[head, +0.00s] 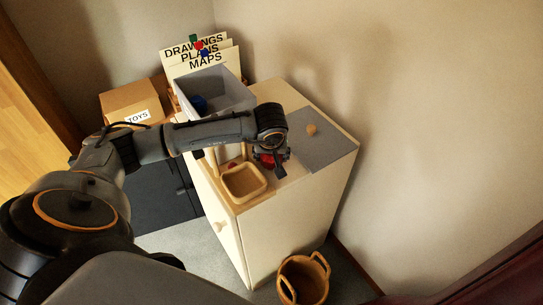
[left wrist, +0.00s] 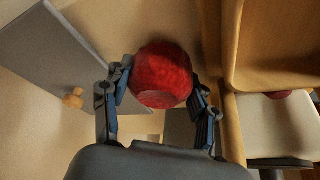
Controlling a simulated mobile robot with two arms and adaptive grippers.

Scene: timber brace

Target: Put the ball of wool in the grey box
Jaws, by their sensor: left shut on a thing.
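The red ball of wool (left wrist: 161,76) sits between the two fingers of my left gripper (left wrist: 158,92) in the left wrist view. In the head view my left gripper (head: 271,163) is above the cream cabinet top, and a bit of red shows at its fingers. The open grey box (head: 238,92) stands at the back left of the cabinet, partly behind my left arm, with something dark blue inside. My left gripper is in front of this box and to its right, apart from it. My right gripper is not in view.
A wooden tray (head: 244,184) stands at the cabinet's front left edge, close to the gripper. A flat grey panel (head: 325,148) with a wooden knob (head: 311,129) lies at right. A toys carton (head: 133,101) stands at left and a basket (head: 303,281) on the floor.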

